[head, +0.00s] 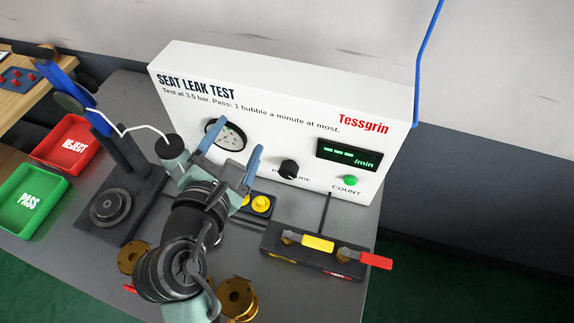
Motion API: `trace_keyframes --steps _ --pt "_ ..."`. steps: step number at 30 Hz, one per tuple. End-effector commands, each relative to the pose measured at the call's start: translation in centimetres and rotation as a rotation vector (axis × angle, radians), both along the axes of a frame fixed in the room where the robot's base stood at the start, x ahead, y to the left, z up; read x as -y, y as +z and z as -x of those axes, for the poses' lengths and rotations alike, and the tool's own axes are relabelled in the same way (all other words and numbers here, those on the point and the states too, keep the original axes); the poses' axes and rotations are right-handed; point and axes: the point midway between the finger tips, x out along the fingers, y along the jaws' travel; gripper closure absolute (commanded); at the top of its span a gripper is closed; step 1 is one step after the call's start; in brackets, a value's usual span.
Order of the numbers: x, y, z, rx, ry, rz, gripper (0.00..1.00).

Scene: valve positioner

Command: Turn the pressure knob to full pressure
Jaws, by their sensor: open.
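The black pressure knob (289,168) sits on the front of the white Seat Leak Test panel (270,110), over a label that it and my gripper partly cover. Its pointer direction is too small to read. A round pressure gauge (231,136) is to its left, partly hidden behind my gripper; its needle reading is unclear. My gripper (236,158) is open, with two blue fingers apart and nothing between them. In the picture it is left of the knob, and the right finger is near the knob but not visibly touching it.
A display (348,154) and green count button (351,181) are right of the knob. Below stand a yellow-buttoned box (261,204) and a block with yellow (318,243) and red (376,260) handles. A clamp stand (128,205) and brass parts (236,297) flank my arm.

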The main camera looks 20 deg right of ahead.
Motion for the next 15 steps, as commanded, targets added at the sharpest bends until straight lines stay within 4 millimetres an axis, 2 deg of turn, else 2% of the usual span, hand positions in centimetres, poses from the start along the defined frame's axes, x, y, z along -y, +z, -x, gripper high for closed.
trace_keyframes --steps 1,3,6,10,15 --pt "0.1 -3.0 1.1 -0.105 0.004 0.116 0.19" --pt "0.3 -5.9 2.6 -0.243 0.016 0.281 0.19" --pt "0.5 -9.0 4.5 -0.409 0.040 0.476 0.19" --pt "0.7 -11.3 6.4 -0.555 0.068 0.646 0.19" --pt "1.0 -12.3 7.0 -0.624 0.082 0.728 0.19"
